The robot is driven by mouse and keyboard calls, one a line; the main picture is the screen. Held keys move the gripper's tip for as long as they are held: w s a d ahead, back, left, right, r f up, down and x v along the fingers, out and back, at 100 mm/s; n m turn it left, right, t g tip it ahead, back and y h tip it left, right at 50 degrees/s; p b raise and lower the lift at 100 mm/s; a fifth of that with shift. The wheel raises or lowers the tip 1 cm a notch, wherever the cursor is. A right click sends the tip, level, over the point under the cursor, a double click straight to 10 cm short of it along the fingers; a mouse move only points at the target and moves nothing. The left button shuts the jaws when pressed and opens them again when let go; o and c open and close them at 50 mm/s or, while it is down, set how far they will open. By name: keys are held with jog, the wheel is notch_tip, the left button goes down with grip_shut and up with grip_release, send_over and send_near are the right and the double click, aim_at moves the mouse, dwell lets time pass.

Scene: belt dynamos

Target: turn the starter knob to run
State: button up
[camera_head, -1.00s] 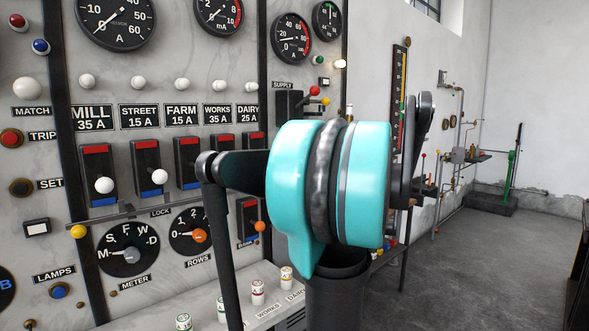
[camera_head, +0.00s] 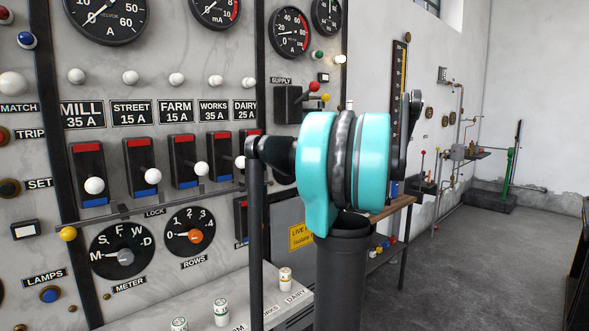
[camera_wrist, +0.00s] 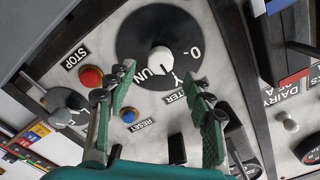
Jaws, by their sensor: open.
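In the wrist view the starter is a round black dial (camera_wrist: 150,28) with a white knob (camera_wrist: 160,60) near its lower middle. White marks "0", "Y" and "UN" show around the knob, which partly covers the lettering. I cannot tell exactly which mark it points to. My gripper (camera_wrist: 163,79) is open, its green-padded fingers apart on either side below the knob, and nothing is between them. The right finger partly covers the starter label (camera_wrist: 176,97). In the head view my turquoise arm hides the gripper.
Near the dial are a red stop button (camera_wrist: 91,77), a blue reset button (camera_wrist: 128,115) and a grey-black rotary knob (camera_wrist: 66,105). In the head view, several switches stand on the panel left of my arm, above the lock rail (camera_head: 150,207). Open floor lies at right.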

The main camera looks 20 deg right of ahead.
jog(key=x, duration=0.7)
jog(key=shift+c, duration=0.2)
jog(key=c, duration=1.1)
jog(key=shift+m, duration=0.4)
jog(key=m, duration=1.1)
jog(key=shift+f, duration=0.1)
